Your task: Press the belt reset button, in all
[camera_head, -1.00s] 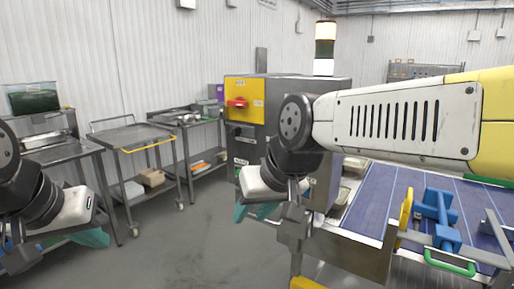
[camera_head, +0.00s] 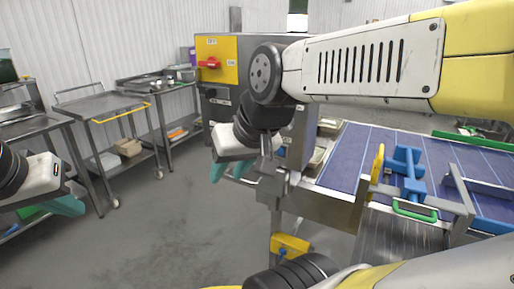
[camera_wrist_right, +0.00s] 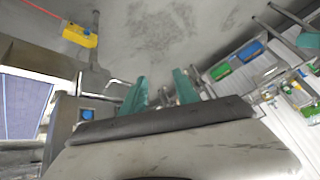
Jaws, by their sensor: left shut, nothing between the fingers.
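A blue round button (camera_wrist_right: 86,114) sits on a grey box at the left of the right wrist view. A blue spot also shows on the machine's side in the head view, just right of my right gripper. A yellow box (camera_head: 290,246) with a small blue button hangs below the conveyor frame; it also shows in the right wrist view (camera_wrist_right: 75,33). I cannot tell which button is the belt reset. My right gripper (camera_head: 238,174) is empty, its teal fingers apart, in front of the machine, touching neither button. My left gripper (camera_head: 68,206) is shut and empty at far left.
The blue conveyor belt (camera_head: 350,155) with blue fixtures and a green handle (camera_head: 414,211) lies at right. The machine cabinet has a yellow panel with a red switch (camera_head: 209,63). Steel carts (camera_head: 105,106) stand at left. The floor between is clear.

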